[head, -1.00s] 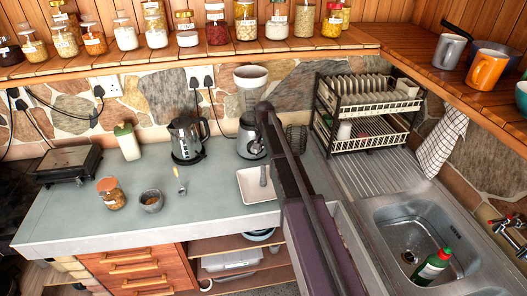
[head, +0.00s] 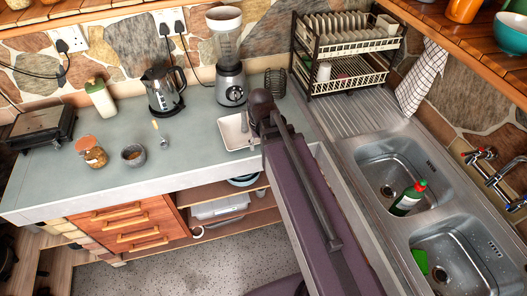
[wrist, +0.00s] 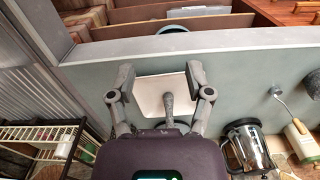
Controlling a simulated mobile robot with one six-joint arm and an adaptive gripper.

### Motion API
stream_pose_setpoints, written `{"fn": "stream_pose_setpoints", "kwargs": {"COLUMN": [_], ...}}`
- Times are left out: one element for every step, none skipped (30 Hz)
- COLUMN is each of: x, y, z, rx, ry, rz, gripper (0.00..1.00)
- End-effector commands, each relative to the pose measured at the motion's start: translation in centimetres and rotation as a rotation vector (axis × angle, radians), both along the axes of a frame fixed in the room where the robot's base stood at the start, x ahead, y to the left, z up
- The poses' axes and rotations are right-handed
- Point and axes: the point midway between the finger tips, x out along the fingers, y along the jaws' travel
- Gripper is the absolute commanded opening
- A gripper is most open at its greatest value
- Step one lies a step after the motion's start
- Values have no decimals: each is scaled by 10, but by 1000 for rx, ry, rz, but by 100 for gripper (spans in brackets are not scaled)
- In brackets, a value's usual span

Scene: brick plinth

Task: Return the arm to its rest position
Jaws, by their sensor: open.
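My gripper (wrist: 159,84) is open in the wrist view, its two fingers spread with nothing between their tips. It is above the white square tray (wrist: 152,88) on the counter. A grey utensil (wrist: 168,103) lies in the tray, below and between the fingers; I cannot tell its exact kind. In the head view my arm comes up from the bottom and hides most of my gripper. The tray (head: 232,133) shows just left of the arm, with the utensil (head: 243,122) in it.
A blender (head: 230,85), a kettle (head: 162,92), a jar (head: 92,152) and a small bowl (head: 133,155) stand on the counter. A dish rack (head: 345,55) is behind the arm. The double sink (head: 395,165), with a green bottle (head: 408,198), is at right.

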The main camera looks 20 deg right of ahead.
Motion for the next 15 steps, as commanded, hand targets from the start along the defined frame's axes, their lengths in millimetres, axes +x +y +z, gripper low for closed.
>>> {"fn": "stream_pose_setpoints", "kwargs": {"x": [-18,-23,-28,-31,-33,-35,-35,-36,-35,-35,-35,-34,-34,-34,-34], "y": [0,0,0,0,0,0,0,0,0,0,0,0,0,0,0], "z": [0,0,0,0,0,0,0,0,0,0,0,0,0,0,0], "rx": [-1,-1,-1,-1,-1,-2,-2,-2,-2,-2,-2,-2,-1,-1,-1], "ry": [0,0,0,0,0,0,0,0,0,0,1,1,1,1,1], "rz": [15,24,33,38,42,46,48,49,50,50,50,50,49,49,49], "gripper": [66,66,66,66,66,66,66,66,66,66,66,66,66,66,66]}}
